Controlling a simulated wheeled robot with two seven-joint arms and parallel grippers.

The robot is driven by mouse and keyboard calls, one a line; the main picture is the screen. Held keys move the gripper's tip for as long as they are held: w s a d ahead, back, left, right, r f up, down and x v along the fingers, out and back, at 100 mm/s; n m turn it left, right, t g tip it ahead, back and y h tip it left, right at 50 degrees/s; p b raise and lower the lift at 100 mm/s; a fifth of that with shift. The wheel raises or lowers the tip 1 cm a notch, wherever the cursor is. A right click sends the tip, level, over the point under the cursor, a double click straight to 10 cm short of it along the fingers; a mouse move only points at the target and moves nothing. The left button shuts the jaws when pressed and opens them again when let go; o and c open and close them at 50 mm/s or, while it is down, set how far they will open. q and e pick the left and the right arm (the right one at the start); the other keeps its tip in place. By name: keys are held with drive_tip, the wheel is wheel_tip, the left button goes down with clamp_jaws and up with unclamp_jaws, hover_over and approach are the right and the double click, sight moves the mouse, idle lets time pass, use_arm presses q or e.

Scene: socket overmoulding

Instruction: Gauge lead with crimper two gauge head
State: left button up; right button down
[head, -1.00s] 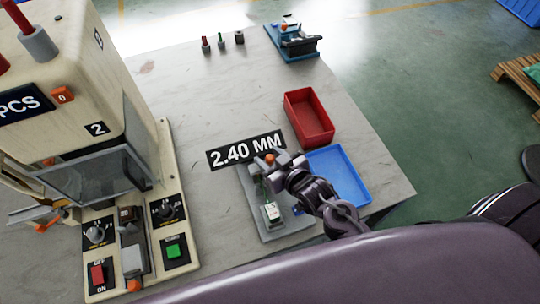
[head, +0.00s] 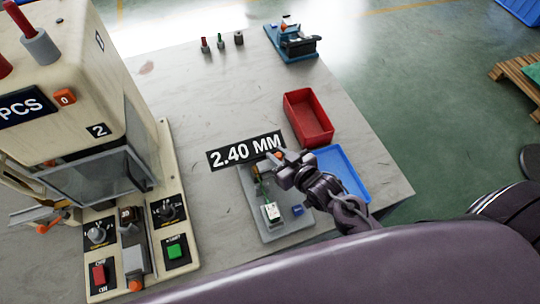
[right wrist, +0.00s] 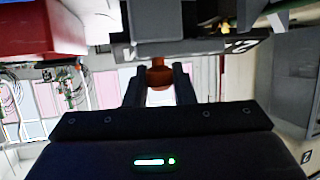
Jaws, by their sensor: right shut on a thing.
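The gauge is a grey plate (head: 262,232) with a black display (head: 246,150) reading 2.40 MM at its back. A small white block with green on it (head: 271,212) sits on the plate, and a thin green part (head: 262,190) stands behind it, perhaps the lead. A small blue block (head: 297,210) is beside them. My right gripper (head: 285,160) is at the plate's back right, in front of the display. In the right wrist view its fingers (right wrist: 159,88) are shut on an orange knob (right wrist: 157,72), below a grey block (right wrist: 155,20). My left gripper is out of view.
A red bin (head: 308,118) and a blue tray (head: 343,172) stand to the right. A large cream press (head: 75,100) with a control panel stands on the left. A blue-based tool (head: 292,43) and several small posts (head: 221,42) are at the back. The middle table is bare.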

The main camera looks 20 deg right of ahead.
drive_tip(key=shift+w+d, duration=0.1)
drive_tip(key=shift+d, duration=1.05)
drive_tip(key=c, duration=1.6)
unclamp_jaws()
drive_tip(key=o, duration=0.4)
drive_tip(key=shift+d, duration=0.1)
drive_tip(key=shift+s+r, duration=0.1)
drive_tip(key=shift+s, duration=0.2)
drive_tip(key=b+v, duration=0.1)
drive_tip(key=v, duration=0.6)
